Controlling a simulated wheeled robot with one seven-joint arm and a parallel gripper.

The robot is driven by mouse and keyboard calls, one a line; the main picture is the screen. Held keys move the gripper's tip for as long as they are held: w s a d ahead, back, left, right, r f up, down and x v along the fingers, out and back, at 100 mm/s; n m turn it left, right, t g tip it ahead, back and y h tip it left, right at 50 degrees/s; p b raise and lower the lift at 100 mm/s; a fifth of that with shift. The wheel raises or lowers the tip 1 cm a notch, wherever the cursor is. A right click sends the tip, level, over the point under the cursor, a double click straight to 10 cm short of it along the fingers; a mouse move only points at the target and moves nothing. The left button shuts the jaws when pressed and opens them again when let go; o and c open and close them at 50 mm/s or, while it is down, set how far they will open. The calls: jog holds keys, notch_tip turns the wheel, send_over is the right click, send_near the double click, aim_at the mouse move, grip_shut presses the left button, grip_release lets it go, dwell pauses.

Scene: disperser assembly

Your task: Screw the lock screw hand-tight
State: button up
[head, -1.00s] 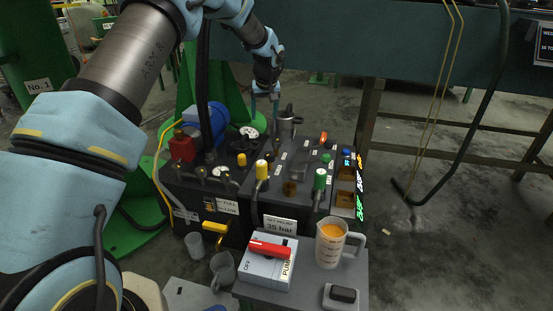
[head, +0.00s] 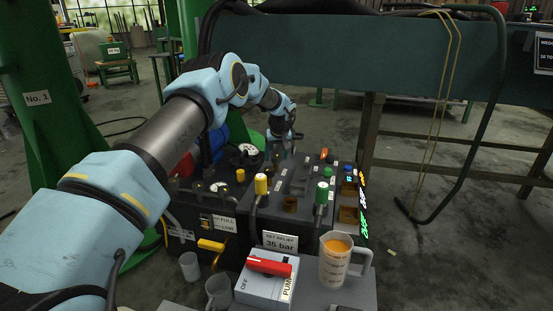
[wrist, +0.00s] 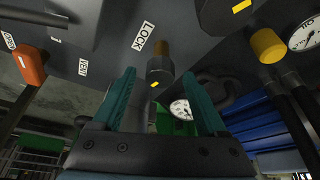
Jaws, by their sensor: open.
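The lock screw (wrist: 160,68) shows in the wrist view as a dark round knob with a yellow mark on a brass shaft, beside the LOCK label (wrist: 143,37). My gripper (wrist: 159,77) is open, its two teal fingers on either side of the knob in the picture. I cannot tell whether they touch it or how deep it sits between them. In the head view my gripper (head: 282,151) points down at the back of the dark control block (head: 232,190); the lock screw cannot be made out there.
An orange-capped lever (wrist: 30,65) and a yellow knob (wrist: 268,46) flank the screw in the wrist view. Yellow (head: 261,184) and green (head: 322,192) valve knobs stand on the block's front. A pump switch box (head: 266,275) and a jug (head: 335,258) stand in front.

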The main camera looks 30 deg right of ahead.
jog(key=shift+w+f, duration=0.1)
jog(key=shift+f, duration=0.15)
grip_shut()
dwell(0.5)
